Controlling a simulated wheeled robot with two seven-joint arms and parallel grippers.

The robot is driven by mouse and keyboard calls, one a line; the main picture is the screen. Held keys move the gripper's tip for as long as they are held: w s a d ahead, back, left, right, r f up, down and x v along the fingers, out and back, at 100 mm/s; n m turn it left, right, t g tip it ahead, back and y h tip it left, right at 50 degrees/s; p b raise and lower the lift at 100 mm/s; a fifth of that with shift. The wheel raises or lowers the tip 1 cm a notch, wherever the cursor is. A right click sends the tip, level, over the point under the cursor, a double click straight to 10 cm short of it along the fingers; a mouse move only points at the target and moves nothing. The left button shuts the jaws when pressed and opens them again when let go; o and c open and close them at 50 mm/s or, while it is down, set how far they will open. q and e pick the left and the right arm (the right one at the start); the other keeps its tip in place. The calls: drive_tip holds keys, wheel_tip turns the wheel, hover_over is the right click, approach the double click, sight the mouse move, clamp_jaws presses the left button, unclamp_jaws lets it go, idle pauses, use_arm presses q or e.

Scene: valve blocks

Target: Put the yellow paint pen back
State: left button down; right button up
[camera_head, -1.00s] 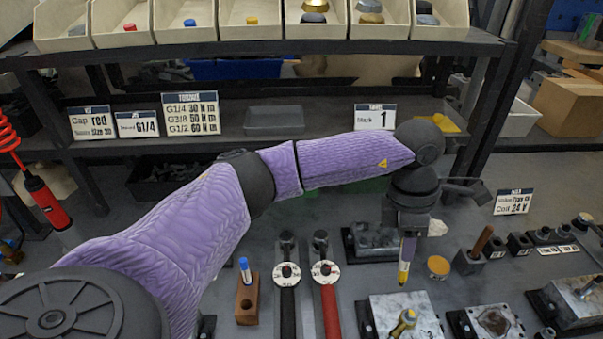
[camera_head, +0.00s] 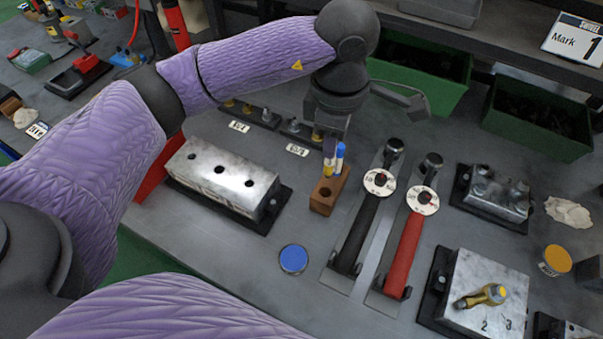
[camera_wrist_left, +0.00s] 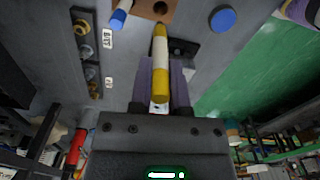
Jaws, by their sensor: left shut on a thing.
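My left gripper (camera_head: 331,140) is shut on the yellow paint pen (camera_head: 328,168) and holds it roughly upright, tip down. The pen is white and yellow in the left wrist view (camera_wrist_left: 160,72), between the fingers (camera_wrist_left: 160,92). Its tip is near the wooden pen block (camera_head: 322,204), whose round hole shows in the wrist view (camera_wrist_left: 157,9). I cannot tell whether the tip touches the block. A blue paint pen (camera_head: 340,157) stands in the block just right of the yellow one. My right gripper is out of view.
Two torque wrenches, black-handled (camera_head: 356,234) and red-handled (camera_head: 402,254), lie right of the block. A metal valve block (camera_head: 220,182) is to the left. A blue lid (camera_head: 293,259) lies in front. Small fittings (camera_head: 259,115) stand behind. The bench around the lid is clear.

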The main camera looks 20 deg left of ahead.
sight(328, 174)
use_arm(q)
wheel_tip(328, 174, down, 9)
drive_tip(key=shift+r+b, duration=0.2)
drive_tip(key=shift+b, duration=0.75)
drive_tip(key=shift+f, duration=0.3)
drive_tip(key=c, duration=0.6)
unclamp_jaws()
drive_tip(key=shift+r, duration=0.35)
wheel_tip(328, 174, up, 12)
drive_tip(key=p, duration=0.3)
drive_tip(key=shift+f, duration=0.1)
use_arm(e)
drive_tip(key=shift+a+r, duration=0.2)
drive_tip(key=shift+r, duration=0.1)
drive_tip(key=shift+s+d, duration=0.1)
